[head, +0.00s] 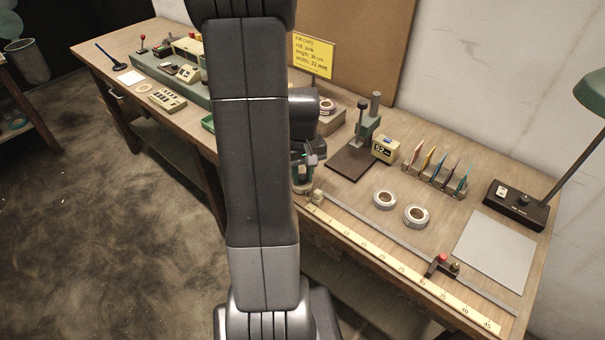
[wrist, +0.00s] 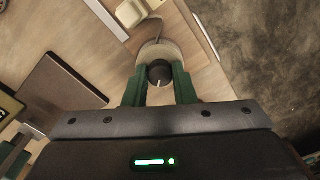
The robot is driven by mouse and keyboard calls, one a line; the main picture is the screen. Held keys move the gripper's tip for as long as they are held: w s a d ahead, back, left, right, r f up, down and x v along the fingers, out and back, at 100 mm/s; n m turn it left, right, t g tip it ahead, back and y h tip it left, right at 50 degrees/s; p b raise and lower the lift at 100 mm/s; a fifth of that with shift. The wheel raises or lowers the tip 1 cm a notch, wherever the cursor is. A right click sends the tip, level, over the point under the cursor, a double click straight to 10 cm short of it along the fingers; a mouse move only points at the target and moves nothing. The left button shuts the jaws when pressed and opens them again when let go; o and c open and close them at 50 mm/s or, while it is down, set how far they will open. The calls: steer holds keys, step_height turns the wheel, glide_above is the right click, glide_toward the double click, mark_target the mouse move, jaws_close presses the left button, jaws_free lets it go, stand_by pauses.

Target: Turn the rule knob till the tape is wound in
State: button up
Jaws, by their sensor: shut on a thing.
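The rule knob (wrist: 159,72) is a dark round knob with a pale mark on its face, set at a round pale housing (wrist: 158,49). My gripper (wrist: 159,88) has its two green fingers on either side of the knob and is shut on it. In the head view my gripper (head: 304,172) is at the left end of the yellow rule (head: 400,271), and my arm and gripper hide the knob. The rule lies along the front edge of the bench. I cannot make out how much tape is out.
A metal rail (head: 385,239) runs behind the rule, with a red-knobbed slider (head: 441,262) near its right end. A pale block (head: 318,196) sits close to my gripper. Two tape rolls (head: 384,200) and a dark-based stand (head: 350,160) are behind.

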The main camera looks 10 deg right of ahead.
mark_target(302, 177)
steer(key=m+b, duration=0.1)
steer(key=m, duration=1.2)
steer(key=shift+w+m, duration=0.1)
steer(key=shift+m, duration=0.3)
stand_by(0.3)
steer(key=o, duration=1)
step_height(302, 177, up, 14)
steer(key=shift+f, duration=0.1)
